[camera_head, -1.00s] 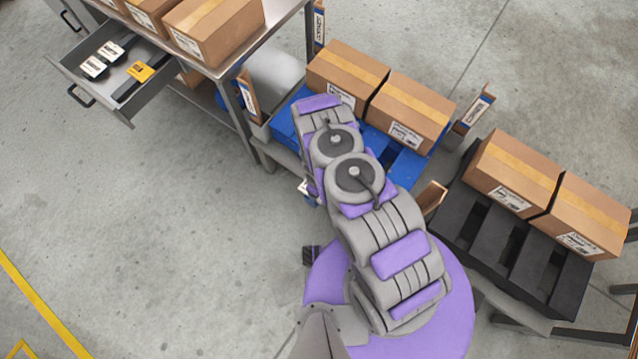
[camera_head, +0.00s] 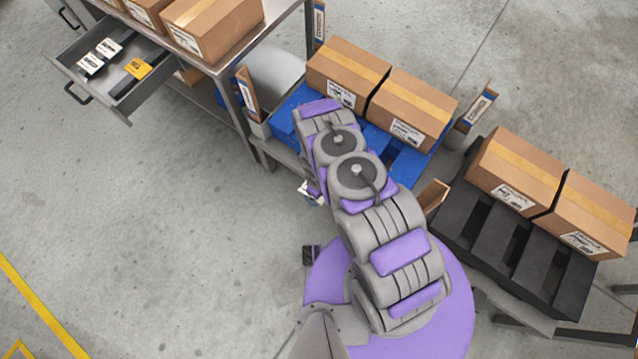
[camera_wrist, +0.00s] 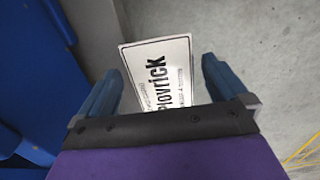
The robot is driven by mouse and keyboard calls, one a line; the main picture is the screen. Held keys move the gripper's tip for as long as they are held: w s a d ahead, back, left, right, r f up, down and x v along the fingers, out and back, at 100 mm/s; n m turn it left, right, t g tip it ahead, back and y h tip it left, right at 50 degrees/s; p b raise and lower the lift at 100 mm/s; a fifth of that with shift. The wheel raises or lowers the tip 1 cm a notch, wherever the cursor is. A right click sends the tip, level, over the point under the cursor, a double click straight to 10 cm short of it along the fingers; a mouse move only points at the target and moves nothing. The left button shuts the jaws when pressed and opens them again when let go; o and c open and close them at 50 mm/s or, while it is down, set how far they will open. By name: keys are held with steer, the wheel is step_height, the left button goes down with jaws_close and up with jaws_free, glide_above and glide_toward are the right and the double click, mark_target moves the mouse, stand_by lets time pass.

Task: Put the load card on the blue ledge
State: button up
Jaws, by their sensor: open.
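Blue slatted surface, likely the blue ledge (camera_head: 283,122), lies under and behind my arm in the head view, and blue (camera_wrist: 30,75) fills the left of the wrist view. In the head view, my gripper is mostly hidden by the arm; a small white piece shows beside it.
Cartons (camera_head: 412,108) stand on the blue surface, and more cartons (camera_head: 515,170) on a black slatted platform (camera_head: 480,235) at right. A metal bench (camera_head: 235,65) with an open drawer (camera_head: 75,72) holding labelled items is at upper left. Floor at left is clear.

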steer(key=shift+r, duration=0.15)
step_height(320, 180, up, 12)
steer(key=p, duration=0.5)
steer(key=shift+p, duration=0.4)
